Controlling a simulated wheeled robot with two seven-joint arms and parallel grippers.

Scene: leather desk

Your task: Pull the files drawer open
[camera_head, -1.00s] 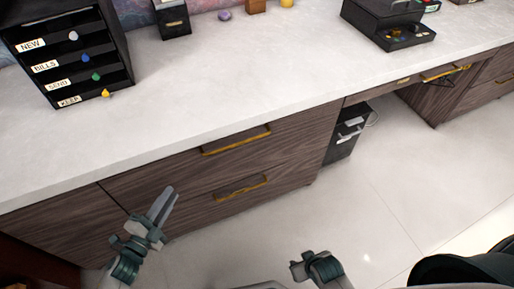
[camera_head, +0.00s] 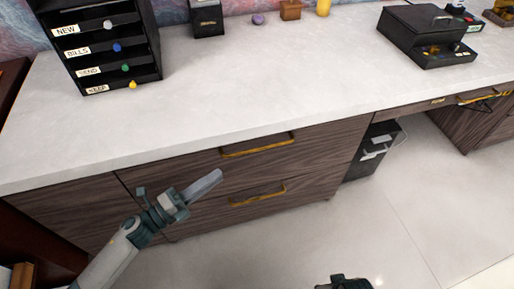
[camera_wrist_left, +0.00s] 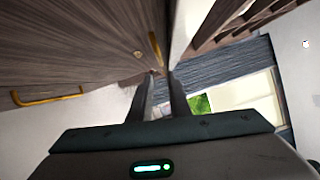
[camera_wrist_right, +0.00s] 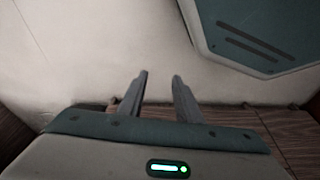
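The wooden cabinet under the desk has an upper drawer front (camera_head: 320,142) with a brass handle (camera_head: 257,146) and a lower drawer front (camera_head: 305,190) with a brass handle (camera_head: 257,195). Both are closed; no readable label shows which is the files drawer. My left gripper (camera_head: 207,184) is in front of the cabinet, left of both handles and touching neither. In the left wrist view its fingers (camera_wrist_left: 161,78) are apart and empty. My right gripper is low, at the bottom edge of the head view; in the right wrist view its fingers (camera_wrist_right: 160,76) are apart and empty.
The white desktop (camera_head: 250,85) overhangs the drawers. A black letter sorter (camera_head: 108,58) stands on it at left, a black box (camera_head: 427,38) at right. A dark computer case (camera_head: 371,152) stands right of the drawers. The floor (camera_head: 290,240) in front is clear.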

